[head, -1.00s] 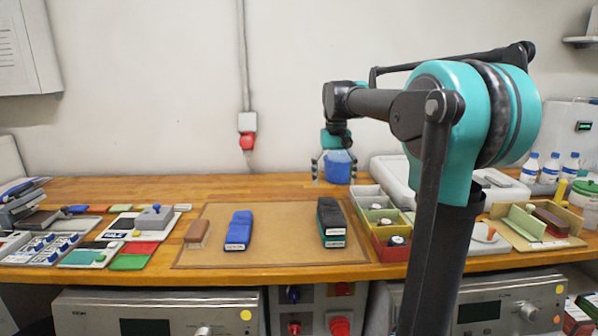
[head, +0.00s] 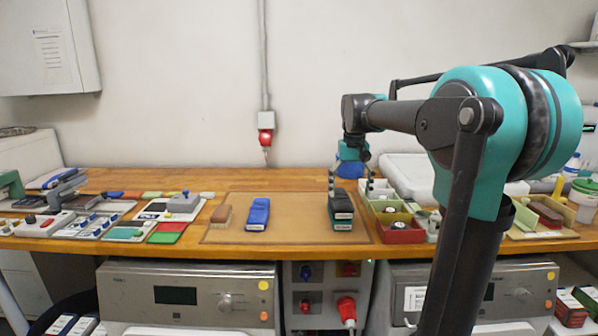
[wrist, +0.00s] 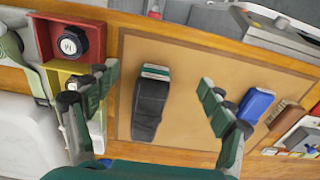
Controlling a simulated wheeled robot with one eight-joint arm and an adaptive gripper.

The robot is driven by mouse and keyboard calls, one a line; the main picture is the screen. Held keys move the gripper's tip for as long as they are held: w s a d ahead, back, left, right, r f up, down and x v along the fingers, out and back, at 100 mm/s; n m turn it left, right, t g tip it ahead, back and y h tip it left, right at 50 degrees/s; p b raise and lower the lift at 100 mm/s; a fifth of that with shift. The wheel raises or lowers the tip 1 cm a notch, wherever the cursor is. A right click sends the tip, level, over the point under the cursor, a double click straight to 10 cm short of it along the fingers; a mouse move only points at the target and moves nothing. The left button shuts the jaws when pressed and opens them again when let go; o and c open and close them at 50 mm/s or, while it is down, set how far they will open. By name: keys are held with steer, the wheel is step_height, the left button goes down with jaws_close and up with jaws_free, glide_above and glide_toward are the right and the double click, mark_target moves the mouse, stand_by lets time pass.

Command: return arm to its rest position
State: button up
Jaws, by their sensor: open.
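My gripper (head: 350,185) hangs at the end of my arm with its fingers spread and nothing between them. In the head view it overlaps the far end of a black folded item (head: 340,212) with green and white bands, lying on a tan mat (head: 292,220). In the wrist view the black item (wrist: 150,105) shows below and between the open fingers (wrist: 157,80), apart from them. A blue folded item (head: 257,214) and a brown brush-like block (head: 221,215) lie to its left on the mat. My arm hides part of the bench's right side.
A blue object (head: 350,170) stands behind my gripper. A sectioned box with a red bin (head: 402,236) is right of the mat. Several tools and coloured pads, including a red one (head: 165,238), fill the left bench.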

steer(key=s+d+f+t, duration=0.2)
steer(key=s+f, duration=0.9)
steer(key=f, duration=0.1)
steer(key=s+d+f+t, duration=0.1)
steer(key=s+f+t, duration=0.1)
steer(key=s+f, duration=0.9)
step_height(320, 180, down, 2)
steer(key=shift+d+f, duration=0.1)
steer(key=shift+d, duration=0.25)
steer(key=shift+s, duration=0.1)
